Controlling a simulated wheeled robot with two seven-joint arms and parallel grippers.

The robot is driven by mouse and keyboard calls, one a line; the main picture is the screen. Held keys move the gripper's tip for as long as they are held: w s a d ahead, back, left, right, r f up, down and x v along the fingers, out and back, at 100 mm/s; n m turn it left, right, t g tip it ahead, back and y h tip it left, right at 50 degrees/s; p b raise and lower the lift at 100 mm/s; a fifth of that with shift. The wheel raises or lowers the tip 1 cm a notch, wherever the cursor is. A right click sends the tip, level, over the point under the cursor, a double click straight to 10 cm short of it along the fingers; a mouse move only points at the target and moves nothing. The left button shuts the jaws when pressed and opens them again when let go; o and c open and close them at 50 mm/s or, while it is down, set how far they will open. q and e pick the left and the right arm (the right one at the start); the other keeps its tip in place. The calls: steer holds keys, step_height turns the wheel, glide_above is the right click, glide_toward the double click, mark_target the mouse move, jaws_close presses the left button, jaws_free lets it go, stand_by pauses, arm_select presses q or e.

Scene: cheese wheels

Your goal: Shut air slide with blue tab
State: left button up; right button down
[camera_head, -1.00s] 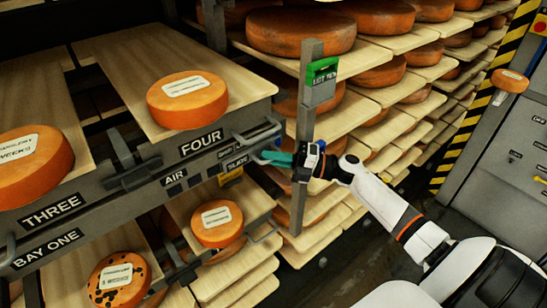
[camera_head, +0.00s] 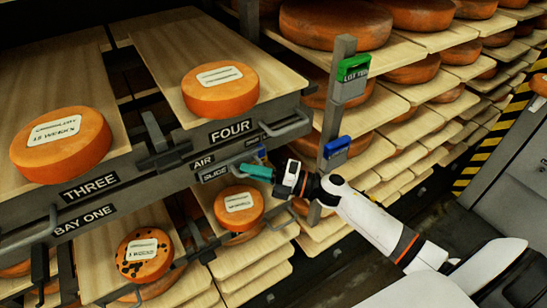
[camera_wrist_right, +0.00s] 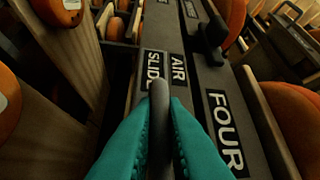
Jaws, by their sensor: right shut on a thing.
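The AIR SLIDE label (camera_head: 214,173) is on the grey rail front, below the FOUR plate (camera_head: 231,132). My right gripper (camera_head: 258,172) has teal fingers just right of this label. In the right wrist view its fingers (camera_wrist_right: 160,125) are shut on a dark grey bar-shaped handle (camera_wrist_right: 160,100), close by the AIR and SLIDE labels. A small blue piece (camera_head: 262,153) shows just above the fingers in the head view; the gripper partly hides it. A blue tag (camera_head: 337,147) hangs on the upright post. My left gripper is not in view.
A green tag (camera_head: 353,68) is higher on the grey post (camera_head: 333,110), close to my right arm. Orange cheese wheels sit on boards, one above FOUR (camera_head: 220,95) and one below the rail (camera_head: 239,214). Grey handles (camera_head: 287,127) stick out of the rail.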

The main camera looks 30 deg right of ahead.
steer(key=shift+s+a+f, duration=0.1)
steer(key=shift+s+a, duration=0.05)
steer(key=shift+a, duration=0.85)
steer(key=c, duration=1.6)
jaws_free()
steer(key=shift+a, duration=0.1)
steer(key=shift+c, duration=0.2)
steer(key=shift+o, duration=0.8)
steer(key=shift+a, duration=0.15)
